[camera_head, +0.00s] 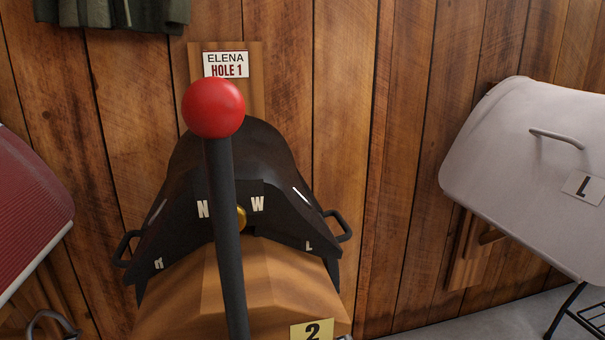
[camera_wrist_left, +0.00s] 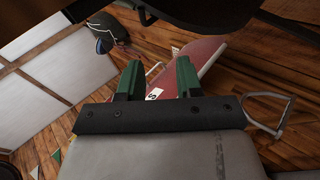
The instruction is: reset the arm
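My left gripper (camera_wrist_left: 158,78) shows in the left wrist view. Its two green fingers are apart, with nothing held between them. A dark red panel (camera_wrist_left: 205,52) and a small white tag marked S (camera_wrist_left: 154,94) show behind the fingers. My right gripper is in neither view, and no gripper shows in the head view. How the rest of my left arm is posed is not visible.
The head view shows a black saddle (camera_head: 185,185) on a wooden rack, with a red ball (camera_head: 213,107) on a black rod before it. A grey padded saddle (camera_head: 500,150) is right, a red one (camera_head: 30,200) left. A metal stirrup (camera_wrist_left: 272,112) is close right of the left gripper.

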